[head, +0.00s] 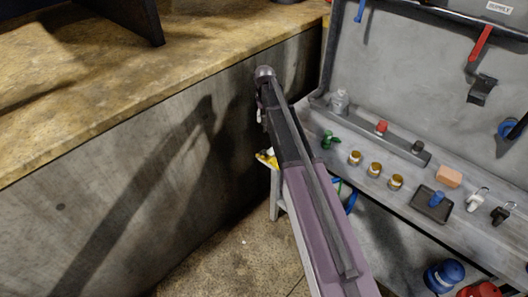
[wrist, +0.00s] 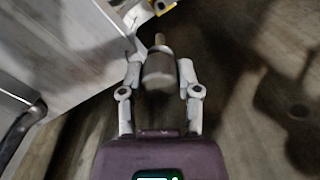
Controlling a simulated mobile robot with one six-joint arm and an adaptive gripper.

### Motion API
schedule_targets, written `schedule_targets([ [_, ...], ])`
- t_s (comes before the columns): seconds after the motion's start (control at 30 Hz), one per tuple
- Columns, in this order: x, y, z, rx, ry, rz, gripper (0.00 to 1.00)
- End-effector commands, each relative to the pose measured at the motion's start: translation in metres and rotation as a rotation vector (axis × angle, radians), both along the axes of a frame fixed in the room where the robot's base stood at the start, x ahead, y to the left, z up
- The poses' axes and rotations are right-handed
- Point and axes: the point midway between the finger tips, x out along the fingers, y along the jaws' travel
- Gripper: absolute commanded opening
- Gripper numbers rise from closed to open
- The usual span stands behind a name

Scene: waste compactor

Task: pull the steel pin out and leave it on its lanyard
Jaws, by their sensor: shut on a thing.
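In the wrist view my gripper (wrist: 160,75) is shut on a short, dull grey cylinder (wrist: 159,72), with one finger on each side. A narrower tan stub (wrist: 160,40) sticks out of its far end. The picture is blurred, and I cannot tell whether this cylinder is the steel pin or part of it. No lanyard can be made out. In the head view my arm covers the middle, and the gripper and what it holds cannot be made out there.
A yellow part (head: 266,158) shows beside my arm, near the grey workbench (head: 403,198). The bench holds several brass-coloured pieces, an orange block (head: 449,176) and a dark tray (head: 431,207). A concrete wall (head: 120,190) stands at left. Some floor (head: 228,250) between them is clear.

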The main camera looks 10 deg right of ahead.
Motion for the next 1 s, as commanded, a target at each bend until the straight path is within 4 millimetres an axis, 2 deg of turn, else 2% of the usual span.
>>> schedule_targets([
  [1.0, 0.004, -0.028, 0.000, 0.000, 0.000, -0.001, 0.00],
])
